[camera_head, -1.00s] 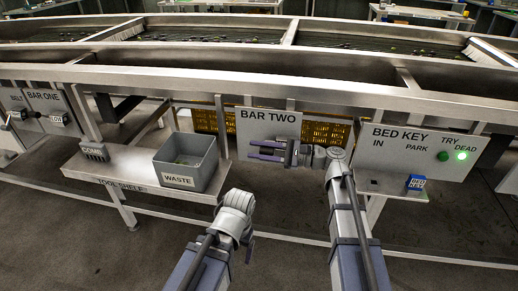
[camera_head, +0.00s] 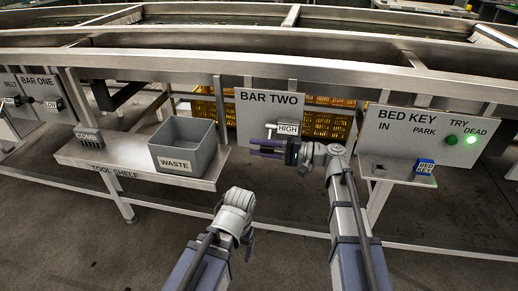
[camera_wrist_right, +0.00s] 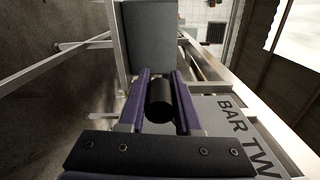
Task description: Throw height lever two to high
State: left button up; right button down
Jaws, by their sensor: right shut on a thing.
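The BAR TWO panel (camera_head: 255,108) hangs below the frame rail in the middle of the head view. A white tag reading HIGH (camera_head: 288,129) shows on it, beside a short pale stub. My right gripper (camera_head: 268,148) is at the panel's lower part, just below the tag. In the wrist view its purple fingers lie on both sides of a black round handle (camera_wrist_right: 160,100), which I take to be height lever two's grip. The fingers hide much of the lever in the head view. My left arm (camera_head: 235,215) is low in front; its fingertips are not clear.
The tool shelf (camera_head: 130,178) left of the panel holds a grey waste bin (camera_head: 185,145) and a comb (camera_head: 88,136). The bed key panel (camera_head: 400,125) is to the right, with a blue bed key (camera_head: 425,168) and a lit green lamp (camera_head: 471,140). BAR ONE's tag reads LOW.

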jog(key=shift+w+d+f+n+b, duration=0.1)
jog(key=shift+w+f+n+b, duration=0.3)
jog(key=shift+n, duration=0.4)
jog(key=c, duration=0.6)
grip_release()
jog(key=shift+w+f, duration=0.1)
notch_tip(320, 180, up, 10)
jog(key=p, duration=1)
jog(key=shift+d, duration=0.1)
jog(key=v, duration=0.8)
jog(key=shift+d, duration=0.4)
